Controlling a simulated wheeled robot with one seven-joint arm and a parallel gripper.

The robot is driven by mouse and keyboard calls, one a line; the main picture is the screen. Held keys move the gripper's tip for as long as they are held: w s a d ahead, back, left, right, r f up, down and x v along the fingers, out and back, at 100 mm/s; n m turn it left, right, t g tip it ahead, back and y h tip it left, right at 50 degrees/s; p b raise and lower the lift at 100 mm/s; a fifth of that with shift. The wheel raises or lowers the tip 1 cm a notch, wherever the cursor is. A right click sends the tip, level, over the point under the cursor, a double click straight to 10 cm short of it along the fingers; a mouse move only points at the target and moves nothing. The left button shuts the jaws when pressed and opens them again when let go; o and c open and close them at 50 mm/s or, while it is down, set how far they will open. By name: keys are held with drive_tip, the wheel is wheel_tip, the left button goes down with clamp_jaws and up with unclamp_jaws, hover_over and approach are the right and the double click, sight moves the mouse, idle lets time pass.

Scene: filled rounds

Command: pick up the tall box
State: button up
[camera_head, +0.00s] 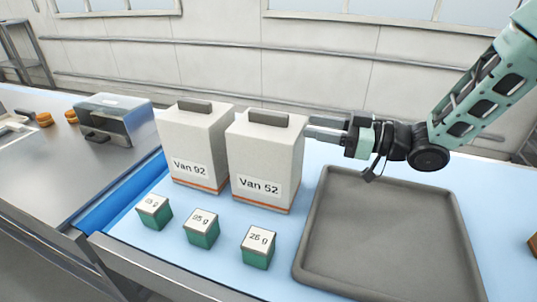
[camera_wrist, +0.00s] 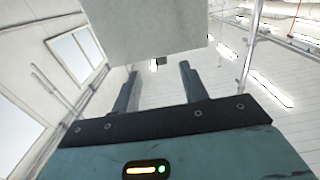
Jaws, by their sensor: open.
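Two tall white boxes with grey top handles and orange base stripes stand upright side by side in the head view. The left tall box (camera_head: 195,135) is labelled Van 92, the right tall box (camera_head: 262,152) Van 52. My gripper (camera_head: 312,131) points left at the upper right side of the Van 52 box. In the wrist view my gripper (camera_wrist: 158,82) is open, its two fingers apart with nothing between them. A pale box face (camera_wrist: 150,28) fills the top of that view, just beyond the fingertips. Whether the fingertips touch the box I cannot tell.
Three small green cubes with white tops, (camera_head: 154,211), (camera_head: 201,230) and (camera_head: 257,248), stand in front of the tall boxes. An empty grey tray (camera_head: 385,230) lies to the right. A metal appliance (camera_head: 115,118) stands left, beyond a blue strip.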

sight(288, 121)
drive_tip(key=x, duration=0.3)
drive_tip(key=shift+w+a+p, duration=0.1)
drive_tip(key=shift+a+p, duration=0.15)
drive_tip(key=shift+p, duration=0.1)
drive_tip(key=p+x, duration=0.1)
drive_tip(key=x, duration=0.3)
drive_tip(key=shift+a+p, duration=0.3)
drive_tip(key=shift+p, duration=0.1)
drive_tip(key=shift+w+a, duration=0.25)
drive_tip(key=shift+a, duration=0.15)
clamp_jaws()
